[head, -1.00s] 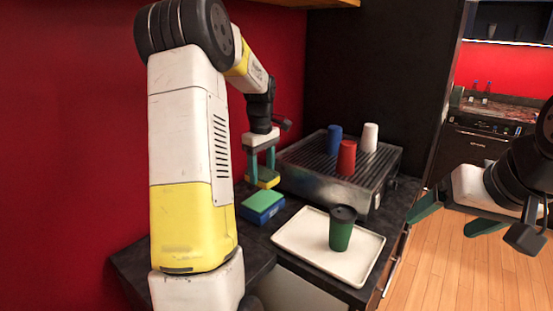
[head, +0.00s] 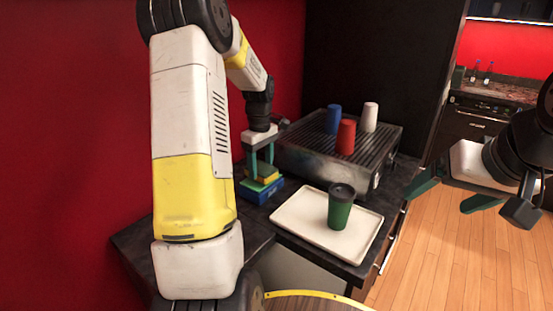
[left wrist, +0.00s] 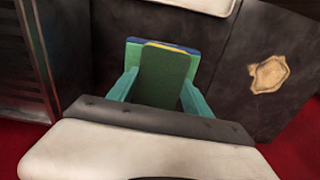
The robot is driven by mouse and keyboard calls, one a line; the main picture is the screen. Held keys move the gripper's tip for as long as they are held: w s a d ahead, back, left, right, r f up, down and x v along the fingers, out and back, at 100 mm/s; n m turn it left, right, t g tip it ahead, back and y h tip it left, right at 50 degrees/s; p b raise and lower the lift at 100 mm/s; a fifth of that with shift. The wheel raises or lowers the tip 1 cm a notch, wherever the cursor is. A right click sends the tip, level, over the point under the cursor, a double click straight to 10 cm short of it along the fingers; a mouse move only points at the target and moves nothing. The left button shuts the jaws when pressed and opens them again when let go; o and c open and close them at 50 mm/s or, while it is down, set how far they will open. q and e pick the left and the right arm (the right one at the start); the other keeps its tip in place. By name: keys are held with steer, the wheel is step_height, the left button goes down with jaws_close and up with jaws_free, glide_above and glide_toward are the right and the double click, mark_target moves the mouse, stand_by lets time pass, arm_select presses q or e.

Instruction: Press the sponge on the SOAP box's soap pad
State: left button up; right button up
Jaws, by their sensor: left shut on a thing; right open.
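The blue SOAP box (head: 259,195) sits on the dark counter at the left, with its green soap pad (head: 262,185) on top. My left gripper (head: 262,170) is shut on the sponge (head: 265,173), which has a yellow body and a dark green face. The sponge is right over the pad and looks in contact with it. In the left wrist view the sponge (left wrist: 163,78) covers most of the box, and the blue edge (left wrist: 190,50) shows behind it. My right gripper (head: 452,195) is open and empty at the right, over the floor.
A white tray (head: 290,222) with a green dark-lidded cup (head: 341,208) stands right of the box. A metal rack (head: 310,164) behind it bears a blue cup (head: 333,119), a red cup (head: 345,137) and a white cup (head: 369,116). A brown patch (left wrist: 269,74) marks the counter.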

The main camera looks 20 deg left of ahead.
mark_target(261, 167)
arm_select(q)
steer(key=shift+f, duration=1.1)
stand_by(2.0)
steer(key=shift+r, duration=3.5)
